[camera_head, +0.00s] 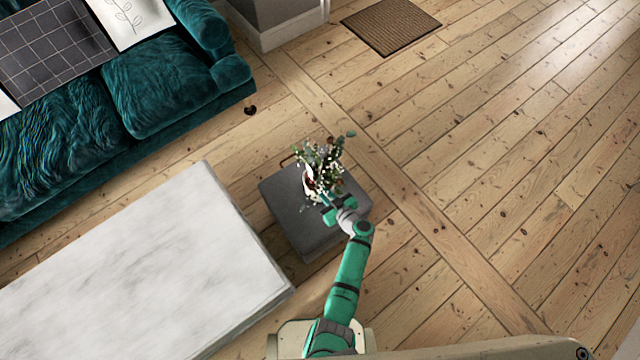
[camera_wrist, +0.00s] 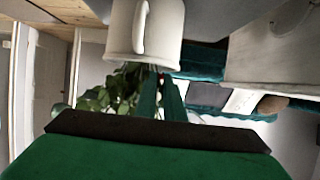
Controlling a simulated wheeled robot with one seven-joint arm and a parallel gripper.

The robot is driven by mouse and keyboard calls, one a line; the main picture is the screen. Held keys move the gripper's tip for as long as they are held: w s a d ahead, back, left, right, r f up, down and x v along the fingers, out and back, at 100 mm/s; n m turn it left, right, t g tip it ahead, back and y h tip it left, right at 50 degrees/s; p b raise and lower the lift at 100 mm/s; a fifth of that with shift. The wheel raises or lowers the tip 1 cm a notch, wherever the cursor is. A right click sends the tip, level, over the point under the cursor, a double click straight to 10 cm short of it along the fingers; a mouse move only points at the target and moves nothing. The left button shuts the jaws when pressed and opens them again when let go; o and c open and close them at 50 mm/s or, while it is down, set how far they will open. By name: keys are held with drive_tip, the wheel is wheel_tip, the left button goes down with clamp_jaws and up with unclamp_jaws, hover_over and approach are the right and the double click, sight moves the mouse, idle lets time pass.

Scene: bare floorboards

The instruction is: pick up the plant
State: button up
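The plant (camera_head: 330,160) has green leaves and small white blossoms. It stands in a white pot on a dark grey square stool (camera_head: 290,215). In the wrist view the white pot (camera_wrist: 115,35) with its handle appears upside down at the top, with the leaves (camera_wrist: 118,92) below it. My gripper (camera_head: 325,197) is at the plant, on its near side. In the wrist view its two green fingers (camera_wrist: 160,78) lie close together, with their tips at the pot's rim and the leaves. Whether the tips touch or pinch anything is hidden.
A white marble-topped table (camera_head: 140,270) stands left of the stool, close to it. A teal sofa (camera_head: 165,85) with cushions is at the upper left. A brown mat (camera_head: 390,25) lies at the back. The wooden floor (camera_head: 480,150) to the right is clear.

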sight(320, 178)
drive_tip(key=shift+x, duration=2.2)
drive_tip(key=shift+c, duration=0.4)
clamp_jaws()
drive_tip(key=shift+w+r, duration=0.1)
drive_tip(key=shift+w, duration=0.05)
